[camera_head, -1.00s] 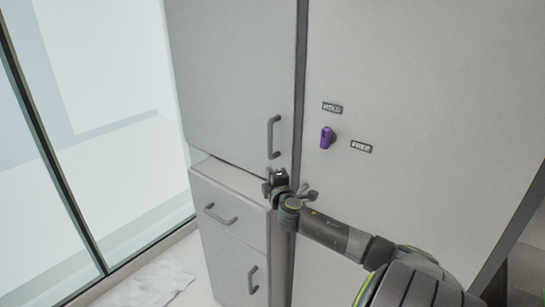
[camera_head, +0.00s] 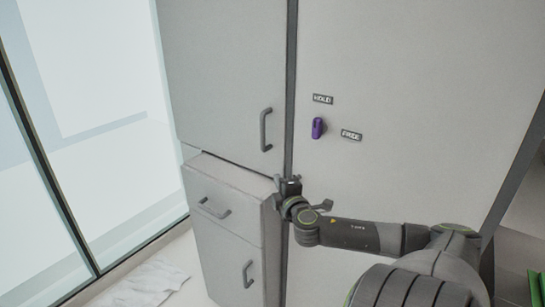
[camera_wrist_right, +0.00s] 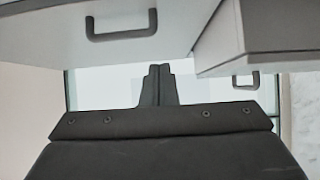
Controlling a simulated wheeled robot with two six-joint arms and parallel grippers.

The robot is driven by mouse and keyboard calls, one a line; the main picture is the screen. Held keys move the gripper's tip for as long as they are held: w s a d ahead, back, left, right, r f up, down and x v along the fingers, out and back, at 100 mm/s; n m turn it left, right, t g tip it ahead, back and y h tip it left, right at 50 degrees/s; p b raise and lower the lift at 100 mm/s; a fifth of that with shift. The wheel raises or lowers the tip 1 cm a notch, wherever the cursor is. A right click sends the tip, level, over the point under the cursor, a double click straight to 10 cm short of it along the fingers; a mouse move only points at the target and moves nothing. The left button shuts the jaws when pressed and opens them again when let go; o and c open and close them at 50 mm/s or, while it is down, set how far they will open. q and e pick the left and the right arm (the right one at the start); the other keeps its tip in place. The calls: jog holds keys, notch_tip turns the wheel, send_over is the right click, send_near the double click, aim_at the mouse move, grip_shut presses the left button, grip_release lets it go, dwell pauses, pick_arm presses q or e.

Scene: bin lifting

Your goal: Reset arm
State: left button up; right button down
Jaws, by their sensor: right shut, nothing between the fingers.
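My right arm comes in from the lower right in the head view. Its gripper (camera_head: 290,185) is in front of the cabinet, near the top right corner of the lower drawer unit and below the upper door's handle. In the right wrist view the two fingers (camera_wrist_right: 158,85) are together and hold nothing. Whether the gripper touches the cabinet I cannot tell. My left gripper is in neither view.
The tall cabinet door (camera_head: 225,70) has a vertical handle (camera_head: 265,130). Below it, a drawer unit (camera_head: 215,183) has two handles. A purple knob (camera_head: 317,128) sits on the right panel between HOLD (camera_head: 323,99) and FREE (camera_head: 351,135) labels. A glass wall (camera_head: 90,120) stands left; a crumpled cloth (camera_head: 150,283) lies on the floor.

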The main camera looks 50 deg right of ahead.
jog(key=shift+s, duration=0.2)
jog(key=s+d+f+m+g, duration=0.2)
jog(key=s+d+f+g, duration=0.1)
jog(key=f, duration=0.7)
jog(key=s+d+f+m+g, duration=0.2)
jog(key=s+d+f, duration=0.1)
jog(key=f, duration=0.8)
jog(key=s+a+f+m+g+y, duration=0.15)
jog(key=s+f, duration=0.25)
jog(key=f, duration=0.4)
jog(key=s+a+f+m+g+y, duration=0.15)
jog(key=s+f, duration=0.25)
jog(key=f, duration=0.5)
jog(key=s+a+f+m+g+y+b, duration=0.1)
jog(key=s+a+f+g+y, duration=0.1)
jog(key=s+a+f, duration=0.6)
jog(key=s+a+f+m+g+y, duration=0.1)
jog(key=s+a+f+g, duration=0.1)
jog(key=s+a+f, duration=0.5)
jog(key=s+a+f+m+y, duration=0.1)
jog(key=s+a+f, duration=0.3)
jog(key=a, duration=0.4)
jog(key=s+a+f+m+g+y, duration=0.1)
jog(key=s+a+f+y, duration=0.1)
jog(key=a+f, duration=0.4)
jog(key=shift+s+a+m+g+b, duration=0.35)
jog(key=shift+s+a, duration=0.55)
jog(key=shift+a, duration=0.15)
